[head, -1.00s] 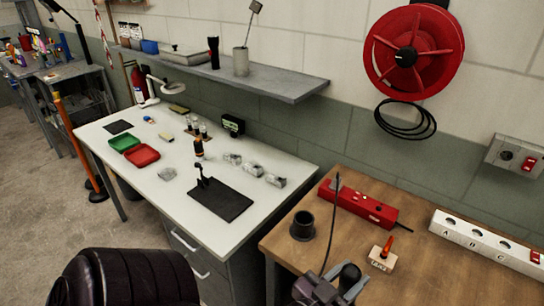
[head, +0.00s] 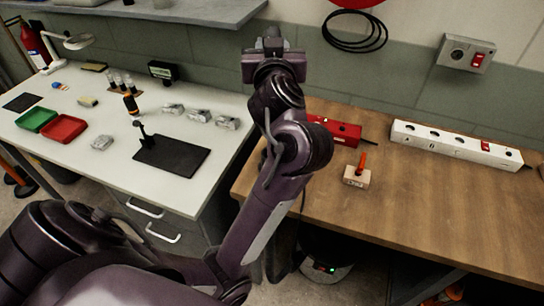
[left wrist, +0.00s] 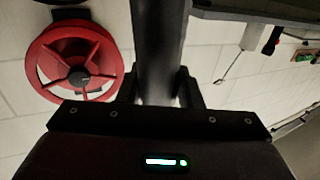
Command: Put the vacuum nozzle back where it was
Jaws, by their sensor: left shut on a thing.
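My left gripper (head: 271,40) is raised in front of the wall, above the back of the benches. It is seen from behind, with its fingers mostly hidden. In the left wrist view my left gripper (left wrist: 160,92) is shut on a dark, thick tube, the vacuum nozzle (left wrist: 157,40), which runs up out of the picture between the two fingers. Its far end is out of view. The nozzle cannot be made out clearly in the head view. My right gripper is not in view.
The wooden bench (head: 440,215) holds a red power strip (head: 340,131), a white lettered strip (head: 455,145) and a small block with an orange-handled piece (head: 357,175). The white bench (head: 110,170) carries a black mat (head: 172,156). A red reel (left wrist: 75,62) and a shelf (head: 170,8) are nearby.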

